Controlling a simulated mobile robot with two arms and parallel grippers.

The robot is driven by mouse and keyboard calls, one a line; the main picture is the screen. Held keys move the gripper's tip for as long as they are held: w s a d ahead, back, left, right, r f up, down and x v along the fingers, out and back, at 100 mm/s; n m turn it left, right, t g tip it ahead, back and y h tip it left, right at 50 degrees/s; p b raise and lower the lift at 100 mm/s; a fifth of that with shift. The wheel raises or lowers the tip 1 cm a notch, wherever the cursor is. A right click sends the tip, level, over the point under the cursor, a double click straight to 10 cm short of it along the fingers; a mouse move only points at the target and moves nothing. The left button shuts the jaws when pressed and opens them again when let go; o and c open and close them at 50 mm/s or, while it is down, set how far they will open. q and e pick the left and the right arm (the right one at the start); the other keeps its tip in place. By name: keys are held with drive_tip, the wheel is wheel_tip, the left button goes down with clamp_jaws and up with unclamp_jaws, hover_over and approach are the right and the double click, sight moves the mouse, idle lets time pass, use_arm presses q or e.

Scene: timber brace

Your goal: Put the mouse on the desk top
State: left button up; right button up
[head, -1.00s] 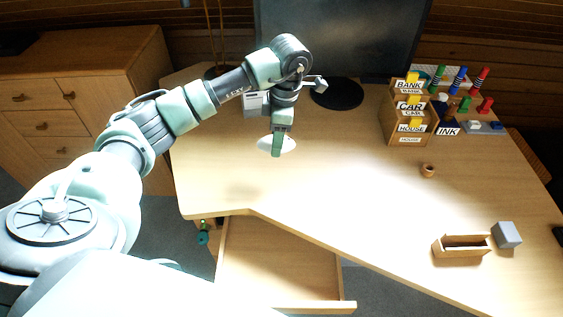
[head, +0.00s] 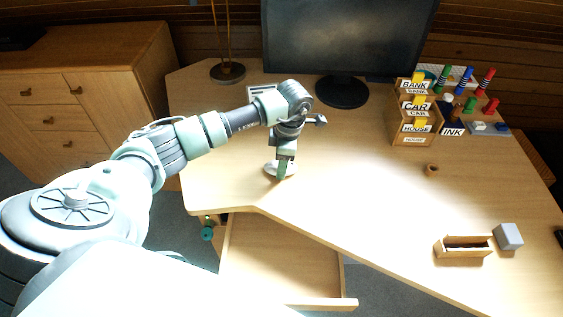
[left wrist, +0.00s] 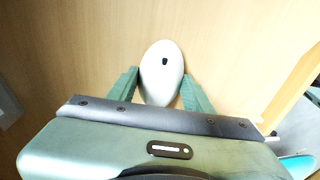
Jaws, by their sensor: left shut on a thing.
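The white mouse (head: 291,170) is at the left part of the desk top (head: 350,195), with my left gripper (head: 282,171) over it. In the left wrist view the mouse (left wrist: 162,70) is a pale oval with a small dark spot, between the two green fingers of my left gripper (left wrist: 162,88). The gripper is shut on it and points down. The mouse is low over the desk top; I cannot tell whether it touches the wood. My right gripper is not in view.
An open drawer (head: 285,265) juts out below the desk's front edge. A monitor (head: 345,40) and a lamp base (head: 227,72) stand behind. A labelled wooden organiser (head: 413,112), a small wooden ring (head: 432,170), a wooden box (head: 463,247) and a grey block (head: 508,236) are to the right. The desk's middle is clear.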

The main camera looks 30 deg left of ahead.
use_arm(q)
drive_tip(key=shift+f, duration=0.2)
drive_tip(key=o, duration=1.4)
drive_tip(key=shift+r, duration=0.1)
drive_tip(key=shift+r, duration=0.25)
drive_tip(key=shift+w+r, duration=0.1)
drive_tip(key=shift+r, duration=0.2)
wheel_tip(320, 180, up, 11)
drive_tip(key=d+b, duration=0.1)
drive_tip(key=shift+w, duration=0.25)
drive_tip(key=shift+d, duration=0.15)
